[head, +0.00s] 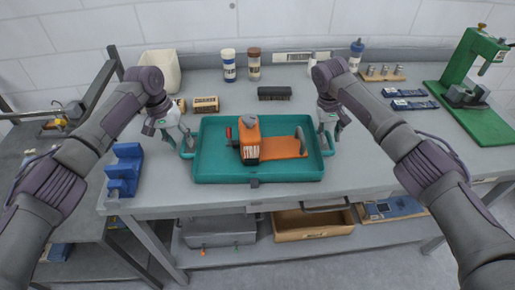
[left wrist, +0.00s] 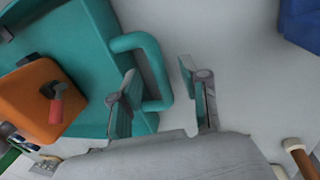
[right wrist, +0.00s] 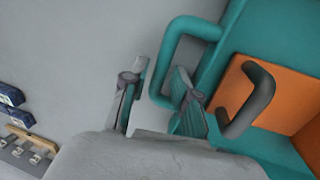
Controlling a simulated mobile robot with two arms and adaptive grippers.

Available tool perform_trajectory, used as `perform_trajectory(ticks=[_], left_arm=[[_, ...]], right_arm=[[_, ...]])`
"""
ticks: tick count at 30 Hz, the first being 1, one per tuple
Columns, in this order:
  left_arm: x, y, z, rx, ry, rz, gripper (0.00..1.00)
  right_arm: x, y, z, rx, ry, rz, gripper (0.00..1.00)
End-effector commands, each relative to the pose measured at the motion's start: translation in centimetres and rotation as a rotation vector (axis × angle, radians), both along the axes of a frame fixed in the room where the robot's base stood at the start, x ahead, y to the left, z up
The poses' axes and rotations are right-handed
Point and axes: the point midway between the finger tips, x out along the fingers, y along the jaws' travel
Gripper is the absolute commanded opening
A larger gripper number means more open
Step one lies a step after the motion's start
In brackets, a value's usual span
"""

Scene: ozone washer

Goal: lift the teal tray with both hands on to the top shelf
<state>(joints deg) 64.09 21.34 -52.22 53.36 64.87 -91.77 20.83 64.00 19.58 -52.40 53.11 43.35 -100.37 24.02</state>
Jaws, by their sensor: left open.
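The teal tray (head: 222,177) lies flat on the grey workbench and carries an orange device (head: 270,149) with a red lever. My left gripper (head: 186,142) is at the tray's left end. In the left wrist view its open fingers (left wrist: 163,98) stand on either side of the teal left handle (left wrist: 150,62), with a gap to it. My right gripper (head: 329,132) is at the right end. In the right wrist view its open fingers (right wrist: 158,98) straddle the right handle (right wrist: 170,52), not visibly clamped. No top shelf can be made out.
A blue holder (head: 124,170) is at the left, a green press (head: 470,95) at the far right. Bins (head: 312,224) sit on the shelf below.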

Motion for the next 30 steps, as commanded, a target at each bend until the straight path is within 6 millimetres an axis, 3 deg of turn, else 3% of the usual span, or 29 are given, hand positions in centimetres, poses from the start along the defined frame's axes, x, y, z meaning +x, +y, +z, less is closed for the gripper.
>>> perform_trajectory(ticks=[6,17,23,26,30], left_arm=[[0.0,-0.5,-2.2,-0.001,0.000,0.000,0.46],[0.0,-0.5,-2.6,-0.001,0.000,0.000,0.46],[0.0,-0.5,-2.6,-0.001,-0.001,0.000,0.15],[0.0,-0.5,-2.6,-0.001,-0.001,0.000,0.00],[0.0,-0.5,-2.6,0.000,-0.001,0.000,0.00]], right_arm=[[0.0,-0.4,-2.2,0.000,0.001,0.000,0.29],[0.0,-0.5,-2.6,0.001,0.000,0.001,0.29],[0.0,-0.5,-2.6,0.001,0.000,0.001,0.00],[0.0,-0.5,-2.6,0.001,0.000,0.001,0.00],[0.0,-0.5,-2.6,0.000,0.000,0.001,0.00]])
